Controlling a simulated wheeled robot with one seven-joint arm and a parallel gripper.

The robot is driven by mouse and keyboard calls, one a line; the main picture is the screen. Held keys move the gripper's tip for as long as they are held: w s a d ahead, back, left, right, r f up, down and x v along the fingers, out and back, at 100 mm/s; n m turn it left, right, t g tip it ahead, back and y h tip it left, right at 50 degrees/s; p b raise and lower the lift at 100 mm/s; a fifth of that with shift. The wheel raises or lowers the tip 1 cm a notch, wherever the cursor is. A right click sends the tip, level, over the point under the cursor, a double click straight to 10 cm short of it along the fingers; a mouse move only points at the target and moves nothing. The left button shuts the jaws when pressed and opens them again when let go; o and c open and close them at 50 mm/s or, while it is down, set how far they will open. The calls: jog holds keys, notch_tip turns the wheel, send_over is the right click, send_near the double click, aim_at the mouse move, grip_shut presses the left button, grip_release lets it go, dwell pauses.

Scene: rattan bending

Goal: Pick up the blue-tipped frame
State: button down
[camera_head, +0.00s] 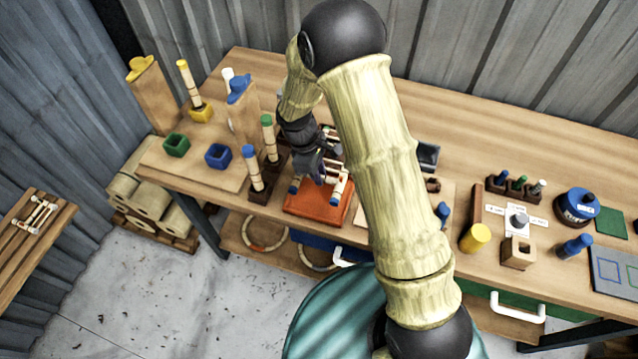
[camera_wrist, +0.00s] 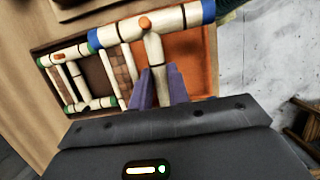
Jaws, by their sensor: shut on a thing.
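The blue-tipped frame (camera_wrist: 172,19) has pale bars, blue end caps and a small orange peg. In the wrist view it lies across the top, with one bar running down between my fingers. My gripper (camera_wrist: 160,80) has purple fingers and is shut on that bar. In the head view my gripper (camera_head: 318,172) is over the orange tray (camera_head: 318,212), and part of the blue-tipped frame (camera_head: 337,188) shows beside the fingers. From these views I cannot tell whether the frame touches the tray. My arm hides part of the scene.
A similar green-tipped frame (camera_wrist: 54,84) lies close beside the held one. Left of the tray stand blue-topped (camera_head: 254,168) and green-topped (camera_head: 268,138) posts. A yellow cylinder (camera_head: 475,238) and a pale block (camera_head: 518,252) stand to the right. The bench's front edge is near.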

jog(key=shift+r, duration=1.5)
jog(key=shift+f, duration=0.1)
